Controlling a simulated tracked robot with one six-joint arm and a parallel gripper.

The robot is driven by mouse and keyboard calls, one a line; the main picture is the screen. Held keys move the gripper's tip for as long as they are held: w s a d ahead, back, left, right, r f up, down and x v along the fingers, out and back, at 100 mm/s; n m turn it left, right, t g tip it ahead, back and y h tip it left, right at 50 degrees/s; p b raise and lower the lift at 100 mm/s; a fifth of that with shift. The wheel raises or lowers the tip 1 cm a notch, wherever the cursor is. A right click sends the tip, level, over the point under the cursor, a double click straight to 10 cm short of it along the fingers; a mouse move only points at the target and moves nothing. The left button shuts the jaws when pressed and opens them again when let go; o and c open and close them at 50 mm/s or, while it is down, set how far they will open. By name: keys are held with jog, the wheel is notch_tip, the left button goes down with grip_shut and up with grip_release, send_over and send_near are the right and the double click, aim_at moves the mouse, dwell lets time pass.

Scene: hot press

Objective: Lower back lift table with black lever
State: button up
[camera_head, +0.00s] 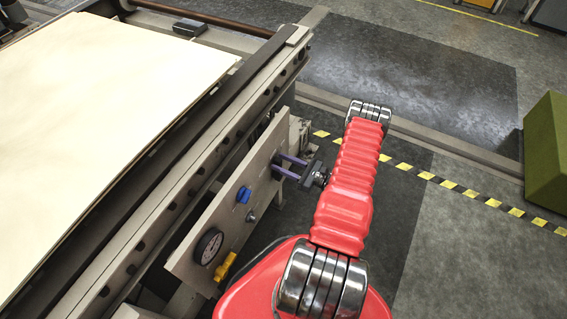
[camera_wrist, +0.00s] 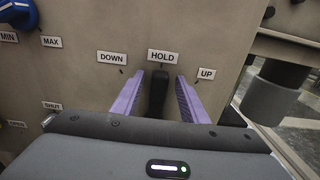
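The black lever (camera_wrist: 157,92) stands upright under the HOLD label (camera_wrist: 163,57) on a beige control panel (camera_head: 212,225). DOWN (camera_wrist: 112,58) is to its left and UP (camera_wrist: 206,74) to its right. My gripper (camera_wrist: 160,92) has its two purple fingers on either side of the lever, with small gaps visible, so it looks open around it. In the head view my gripper (camera_head: 284,165) reaches the panel's far end; the lever is hidden there. A table (camera_head: 150,215) carrying a stack of pale sheets (camera_head: 105,115) is behind the panel; I cannot tell whether it is the back lift table.
A blue knob (camera_head: 243,194), a gauge (camera_head: 208,246) and a yellow valve handle (camera_head: 225,266) are on the panel, nearer than my gripper. A grey cylinder (camera_wrist: 272,98) is right of the panel. A green box (camera_head: 546,150) stands far right. Floor between is clear.

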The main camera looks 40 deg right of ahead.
grip_shut()
dwell(0.3)
jog(key=shift+d, duration=0.1)
